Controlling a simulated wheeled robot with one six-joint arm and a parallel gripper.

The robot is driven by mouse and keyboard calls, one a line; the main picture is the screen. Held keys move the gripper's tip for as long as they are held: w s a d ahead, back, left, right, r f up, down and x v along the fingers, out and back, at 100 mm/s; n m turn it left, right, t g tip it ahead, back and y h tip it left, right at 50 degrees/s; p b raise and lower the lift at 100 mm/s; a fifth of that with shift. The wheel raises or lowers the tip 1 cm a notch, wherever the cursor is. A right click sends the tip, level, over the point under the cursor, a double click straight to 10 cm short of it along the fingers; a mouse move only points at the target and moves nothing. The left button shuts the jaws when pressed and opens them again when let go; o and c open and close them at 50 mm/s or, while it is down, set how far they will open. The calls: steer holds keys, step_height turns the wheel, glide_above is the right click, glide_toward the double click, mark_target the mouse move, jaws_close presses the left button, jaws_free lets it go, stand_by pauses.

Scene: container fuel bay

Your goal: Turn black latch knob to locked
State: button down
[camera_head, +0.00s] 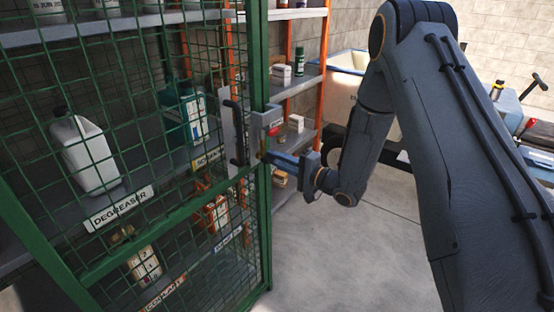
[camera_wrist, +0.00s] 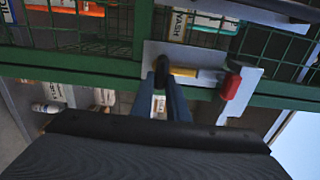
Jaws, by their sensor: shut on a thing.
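The black latch knob (camera_wrist: 161,70) shows in the wrist view, at the left end of a yellow bolt (camera_wrist: 184,72) on a grey latch plate (camera_wrist: 205,55). My gripper (camera_wrist: 164,82) is shut on the knob, its two blue-grey fingers on either side. In the head view my gripper (camera_head: 270,156) reaches from the right to the latch on the green mesh door (camera_head: 262,215). The knob itself is hidden there behind the fingers and latch parts. The knob's exact turn angle cannot be told.
A black pull handle (camera_head: 236,132) stands beside the latch. A red part (camera_wrist: 231,85) sits to the bolt's right. Behind the mesh, shelves hold a white jug (camera_head: 84,155) and other containers. The concrete floor (camera_head: 340,250) right of the door is clear.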

stand_by(0.3)
steer(key=c, duration=1.7)
jaws_free()
steer(key=shift+b+v, duration=0.85)
steer(key=shift+v, duration=3.1)
